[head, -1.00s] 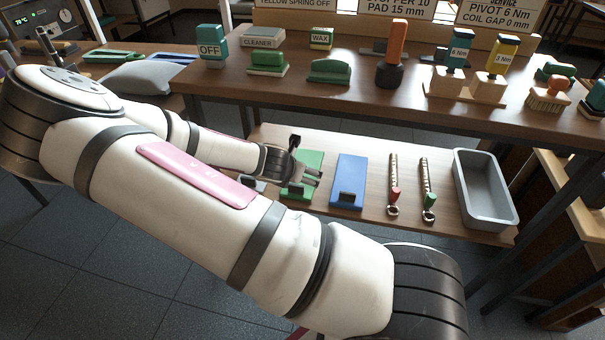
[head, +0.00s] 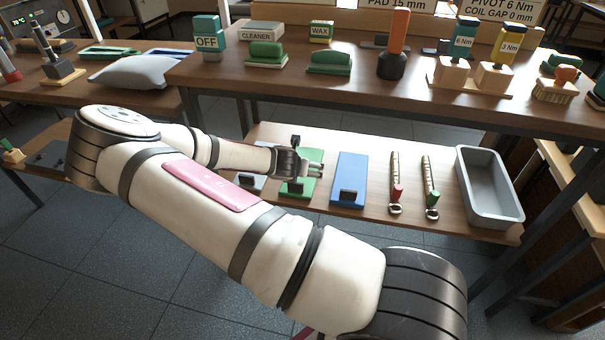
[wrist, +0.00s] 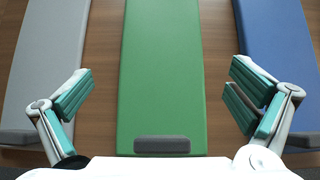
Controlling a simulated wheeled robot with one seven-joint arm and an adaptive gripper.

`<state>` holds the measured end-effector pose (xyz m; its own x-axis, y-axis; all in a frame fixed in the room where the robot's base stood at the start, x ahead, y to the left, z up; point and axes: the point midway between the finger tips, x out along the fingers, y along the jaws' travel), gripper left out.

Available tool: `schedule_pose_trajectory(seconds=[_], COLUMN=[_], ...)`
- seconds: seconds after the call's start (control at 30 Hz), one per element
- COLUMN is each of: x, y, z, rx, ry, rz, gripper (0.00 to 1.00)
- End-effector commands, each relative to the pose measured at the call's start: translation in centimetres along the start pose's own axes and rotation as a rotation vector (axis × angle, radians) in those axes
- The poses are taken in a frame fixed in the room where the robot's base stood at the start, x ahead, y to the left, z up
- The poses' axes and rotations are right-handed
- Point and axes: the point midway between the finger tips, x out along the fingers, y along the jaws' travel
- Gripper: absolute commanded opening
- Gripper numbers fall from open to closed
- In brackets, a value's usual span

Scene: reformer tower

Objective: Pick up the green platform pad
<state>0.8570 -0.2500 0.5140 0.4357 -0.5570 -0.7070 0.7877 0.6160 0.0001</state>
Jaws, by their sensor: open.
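The green platform pad (head: 309,163) lies flat on the lower shelf, between a grey pad and a blue pad. In the wrist view the green pad (wrist: 160,75) runs lengthwise through the middle, with a dark grey block (wrist: 162,144) at its near end. My gripper (head: 314,172) is over the green pad in the head view and hides part of it. In the wrist view my gripper (wrist: 160,100) is open and empty, with one finger on each side of the pad and gaps to it. I cannot tell its exact height above the pad.
The blue pad (head: 349,172) lies to the right and the grey pad (wrist: 45,60) to the left. Further right are two slim tools with red and green parts (head: 397,180) and a grey tray (head: 490,185). The upper bench (head: 300,90) overhangs behind.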

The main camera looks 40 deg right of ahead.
Motion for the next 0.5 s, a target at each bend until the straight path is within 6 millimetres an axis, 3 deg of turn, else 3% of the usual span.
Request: schedule_pose_trajectory(seconds=[0.3, 0.5], x=[4.3, 4.7], y=[-0.2, -0.2], z=[-0.4, -0.2], rx=[0.002, 0.002], ry=[-0.001, 0.000], rz=[-0.001, -0.001], gripper=[1.00, 1.00])
